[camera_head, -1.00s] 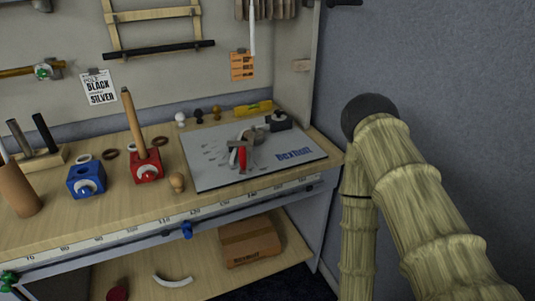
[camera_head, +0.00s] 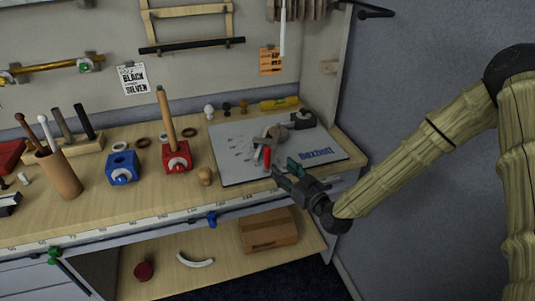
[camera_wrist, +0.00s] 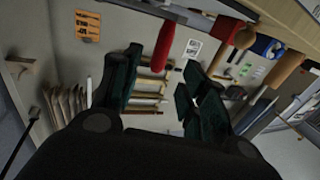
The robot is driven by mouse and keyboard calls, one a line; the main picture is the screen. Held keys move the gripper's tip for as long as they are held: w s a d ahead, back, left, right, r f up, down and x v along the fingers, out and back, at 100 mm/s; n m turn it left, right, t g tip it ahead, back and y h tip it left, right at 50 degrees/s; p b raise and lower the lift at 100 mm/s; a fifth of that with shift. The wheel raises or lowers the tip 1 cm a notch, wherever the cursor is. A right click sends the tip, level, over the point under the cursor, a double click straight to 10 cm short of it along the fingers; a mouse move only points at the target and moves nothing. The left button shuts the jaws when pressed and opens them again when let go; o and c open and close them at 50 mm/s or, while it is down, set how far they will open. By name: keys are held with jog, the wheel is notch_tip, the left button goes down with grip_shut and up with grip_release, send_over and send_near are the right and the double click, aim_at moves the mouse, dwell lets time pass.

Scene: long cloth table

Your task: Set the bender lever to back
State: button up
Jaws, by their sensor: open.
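The bender is a metal tool on a grey plate (camera_head: 235,170) on the workbench. Its lever has a red handle (camera_head: 267,157) that points toward the front edge of the plate. My gripper (camera_head: 282,168) is open, just right of and in front of the red handle, at the plate's front edge. In the wrist view the red handle (camera_wrist: 165,46) shows near the gap between the fingertips of my gripper (camera_wrist: 163,75). I cannot tell whether they touch. The bender's body is hard to make out in the wrist view.
A red block (camera_head: 177,158) with a wooden handle, a blue block (camera_head: 123,168) and a small wooden knob (camera_head: 205,176) stand left of the plate. A yellow level (camera_head: 280,103) lies behind it. A grey wall is at right.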

aim_at(269, 158)
jog(key=p+x, duration=0.3)
jog(key=x, duration=0.6)
jog(key=shift+w+a+f, duration=0.1)
jog(key=shift+w+a, duration=0.05)
jog(key=shift+a, duration=0.05)
grip_shut()
